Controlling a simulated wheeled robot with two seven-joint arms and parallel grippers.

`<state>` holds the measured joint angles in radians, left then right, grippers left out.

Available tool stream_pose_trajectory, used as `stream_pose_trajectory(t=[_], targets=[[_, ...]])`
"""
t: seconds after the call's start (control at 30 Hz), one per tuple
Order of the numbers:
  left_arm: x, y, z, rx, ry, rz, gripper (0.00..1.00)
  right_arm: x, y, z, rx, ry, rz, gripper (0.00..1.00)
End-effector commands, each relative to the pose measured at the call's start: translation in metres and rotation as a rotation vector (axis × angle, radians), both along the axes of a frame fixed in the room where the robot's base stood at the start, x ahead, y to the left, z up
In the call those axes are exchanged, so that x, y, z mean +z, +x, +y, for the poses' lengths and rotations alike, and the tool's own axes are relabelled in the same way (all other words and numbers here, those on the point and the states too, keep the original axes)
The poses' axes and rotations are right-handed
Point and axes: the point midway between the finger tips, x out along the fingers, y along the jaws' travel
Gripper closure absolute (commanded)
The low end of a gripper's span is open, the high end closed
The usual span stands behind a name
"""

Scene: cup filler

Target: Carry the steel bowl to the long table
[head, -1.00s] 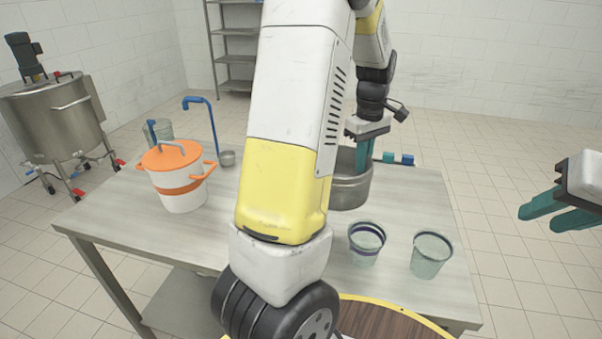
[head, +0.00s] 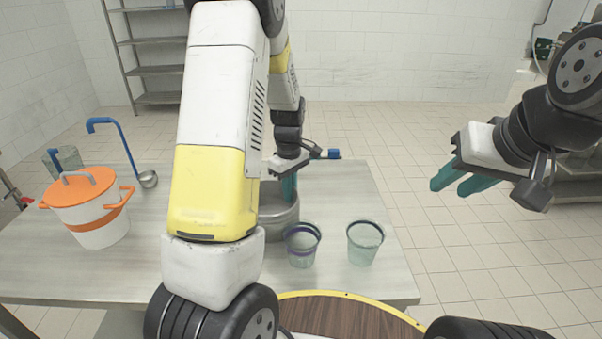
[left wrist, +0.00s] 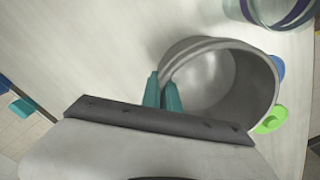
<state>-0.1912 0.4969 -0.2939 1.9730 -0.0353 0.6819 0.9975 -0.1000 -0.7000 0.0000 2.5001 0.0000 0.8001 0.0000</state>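The steel bowl (head: 279,222) is at the light-topped table, left of two clear cups and partly behind my left arm. My left gripper (head: 289,187) points down at the bowl's rim. In the left wrist view, its two teal fingers (left wrist: 163,92) are close together at the left wall of the bowl (left wrist: 232,85), with the wall seemingly between them. I cannot tell whether the bowl touches the tabletop. My right gripper (head: 457,181) is open and empty, in the air right of the table. I cannot tell which surface is the long table.
Clear cups (head: 302,246) (head: 365,243) stand close to the bowl. A white pot with an orange lid (head: 90,207) and a ladle (head: 148,179) are on the left of the table (head: 385,275). A shelf rack (head: 155,68) stands behind. Tiled floor on the right is open.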

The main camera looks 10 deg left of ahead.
Motion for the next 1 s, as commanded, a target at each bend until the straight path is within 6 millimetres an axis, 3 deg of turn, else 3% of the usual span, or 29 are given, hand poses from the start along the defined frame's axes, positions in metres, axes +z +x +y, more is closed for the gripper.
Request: stream_pose_trajectory(t=[0.43, 0.5, 0.57, 0.87, 1.0], targets=[[-0.008, 0.001, 0.000, 0.000, 0.000, -0.002, 1.00, 0.000, 0.000, 0.000, 0.000, 0.000, 0.000, 0.66], [-0.009, 0.000, 0.000, 0.001, -0.001, -0.001, 0.82, 0.000, 0.000, 0.000, 0.000, 0.000, 0.000, 0.66], [-0.008, 0.000, 0.000, 0.001, -0.001, -0.001, 0.74, 0.000, 0.000, 0.000, 0.000, 0.000, 0.000, 0.66], [-0.008, 0.000, 0.000, 0.001, -0.001, -0.001, 0.74, 0.000, 0.000, 0.000, 0.000, 0.000, 0.000, 0.66], [0.004, 0.001, 0.000, 0.000, 0.000, -0.004, 0.74, 0.000, 0.000, 0.000, 0.000, 0.000, 0.000, 0.66]])
